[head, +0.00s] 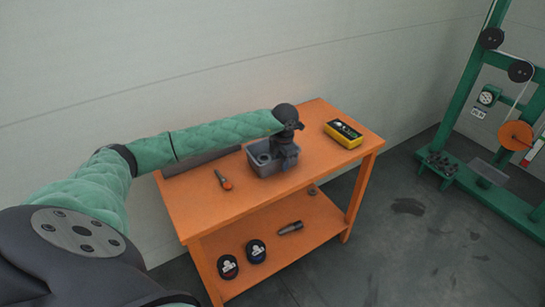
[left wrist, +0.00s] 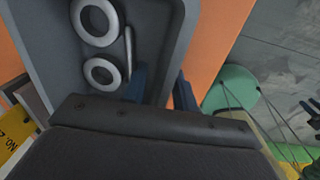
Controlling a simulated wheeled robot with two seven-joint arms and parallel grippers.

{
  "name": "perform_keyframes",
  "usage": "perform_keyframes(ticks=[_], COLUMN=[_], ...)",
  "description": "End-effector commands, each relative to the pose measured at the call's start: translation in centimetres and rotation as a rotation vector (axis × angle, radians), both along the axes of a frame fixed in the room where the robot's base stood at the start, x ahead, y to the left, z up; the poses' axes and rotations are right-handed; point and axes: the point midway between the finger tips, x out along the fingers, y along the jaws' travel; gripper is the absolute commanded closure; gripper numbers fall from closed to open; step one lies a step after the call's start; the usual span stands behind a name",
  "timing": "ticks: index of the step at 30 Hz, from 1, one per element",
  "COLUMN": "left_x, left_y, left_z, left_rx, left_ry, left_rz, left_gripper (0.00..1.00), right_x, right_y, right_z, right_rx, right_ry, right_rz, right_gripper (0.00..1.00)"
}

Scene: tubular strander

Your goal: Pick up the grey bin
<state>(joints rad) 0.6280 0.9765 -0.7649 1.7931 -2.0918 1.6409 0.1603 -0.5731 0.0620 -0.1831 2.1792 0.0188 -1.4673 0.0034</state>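The grey bin (head: 262,170) stands upright on the orange table, near its front edge. In the left wrist view the bin (left wrist: 178,30) fills the upper left, with two pale metal rings (left wrist: 98,22) inside. My left gripper (head: 287,160) points down at the bin's right side. In the left wrist view its two dark blue fingers (left wrist: 160,88) stand apart, one inside the bin and one outside, with the side wall between them. A gap seems to show beside the wall, though the palm hides part of this. My right gripper is not in view.
The orange table (head: 185,205) also holds a yellow box (head: 343,133), an orange-ended tool (head: 224,180) and a long grey object (head: 200,161) at the back. Its lower shelf holds two round dark items (head: 256,251) and a dark cylinder (head: 291,228). A green machine (head: 455,120) stands right.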

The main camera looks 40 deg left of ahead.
Motion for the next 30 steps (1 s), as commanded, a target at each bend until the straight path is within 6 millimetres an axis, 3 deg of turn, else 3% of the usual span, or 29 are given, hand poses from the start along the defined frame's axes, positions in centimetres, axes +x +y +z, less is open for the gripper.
perform_keyframes(ticks=[11, 16, 30], left_x=[0.01, 0.01, 0.09], left_y=[-0.01, 0.0, 0.04], left_z=[-0.66, -0.64, -0.24], left_rx=[0.0, 0.0, 0.0], left_ry=[-0.001, -0.001, -0.003], left_rz=[-0.001, -0.001, 0.0], left_gripper=[0.72, 1.0, 1.0], right_x=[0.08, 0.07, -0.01], right_y=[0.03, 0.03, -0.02], right_z=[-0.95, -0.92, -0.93], right_rx=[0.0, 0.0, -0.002], right_ry=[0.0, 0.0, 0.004], right_rz=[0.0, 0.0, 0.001], right_gripper=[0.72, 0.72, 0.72])
